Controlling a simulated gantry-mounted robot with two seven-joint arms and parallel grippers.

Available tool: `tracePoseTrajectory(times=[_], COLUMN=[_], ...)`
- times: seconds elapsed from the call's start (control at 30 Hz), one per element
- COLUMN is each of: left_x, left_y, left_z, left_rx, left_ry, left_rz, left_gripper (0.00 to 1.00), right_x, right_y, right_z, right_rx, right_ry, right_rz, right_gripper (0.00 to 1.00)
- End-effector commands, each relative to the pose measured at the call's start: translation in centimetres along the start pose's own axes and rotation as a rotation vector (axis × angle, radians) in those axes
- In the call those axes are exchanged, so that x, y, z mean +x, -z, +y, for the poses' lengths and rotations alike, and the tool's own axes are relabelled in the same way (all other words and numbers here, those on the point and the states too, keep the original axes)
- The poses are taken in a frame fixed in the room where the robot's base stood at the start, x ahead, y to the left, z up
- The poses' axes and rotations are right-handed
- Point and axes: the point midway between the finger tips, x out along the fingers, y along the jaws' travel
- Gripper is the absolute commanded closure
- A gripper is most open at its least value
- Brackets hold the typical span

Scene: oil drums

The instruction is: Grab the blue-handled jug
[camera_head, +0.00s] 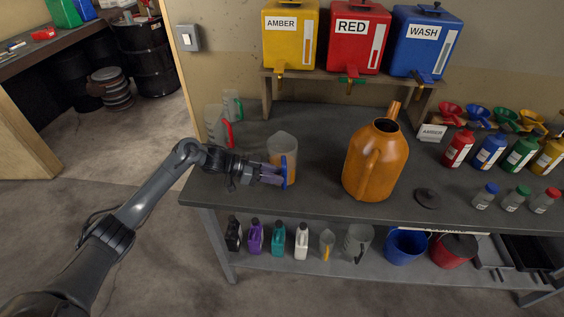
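The blue-handled jug (283,144) is clear and stands upright on the grey workbench, with an amber tint in its lower part. Its blue handle (284,178) faces the front left. My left gripper (272,175) reaches in from the left, with its fingertips at the handle. The fingers and handle overlap in the picture, so I cannot tell whether they are closed on it. My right gripper is out of view.
A large orange can (368,170) stands right of the jug. A red-handled jug (216,127) and a green-handled one (233,105) stand behind left. The amber (290,50), red (355,50) and wash (424,55) tanks sit on a raised rack behind.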

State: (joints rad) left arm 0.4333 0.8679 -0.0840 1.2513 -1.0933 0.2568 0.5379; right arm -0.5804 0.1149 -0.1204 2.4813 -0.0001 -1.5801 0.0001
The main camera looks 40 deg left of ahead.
Motion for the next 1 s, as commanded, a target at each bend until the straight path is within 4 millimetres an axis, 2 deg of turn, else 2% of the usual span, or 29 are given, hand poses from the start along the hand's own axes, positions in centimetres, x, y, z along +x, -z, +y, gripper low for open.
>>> tracePoseTrajectory(times=[0.2,0.53,0.57,0.77,1.0], left_x=[2.7,3.4,3.4,3.4,3.4], left_y=[0.1,0.1,0.1,0.1,0.1], left_z=[0.0,0.0,0.0,0.0,0.0], left_rx=[-0.001,0.000,0.000,0.000,0.000], left_ry=[0.001,0.000,0.000,0.000,0.000], left_rz=[0.002,0.000,0.000,0.000,0.000], left_gripper=[0.69,0.69,0.71,1.00,1.00], right_x=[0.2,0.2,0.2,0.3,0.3], right_y=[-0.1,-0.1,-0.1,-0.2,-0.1], right_z=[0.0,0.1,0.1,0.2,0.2], right_rx=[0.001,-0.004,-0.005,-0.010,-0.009], right_ry=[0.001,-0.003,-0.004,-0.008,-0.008], right_rz=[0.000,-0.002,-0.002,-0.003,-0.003], right_gripper=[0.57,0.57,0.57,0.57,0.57])
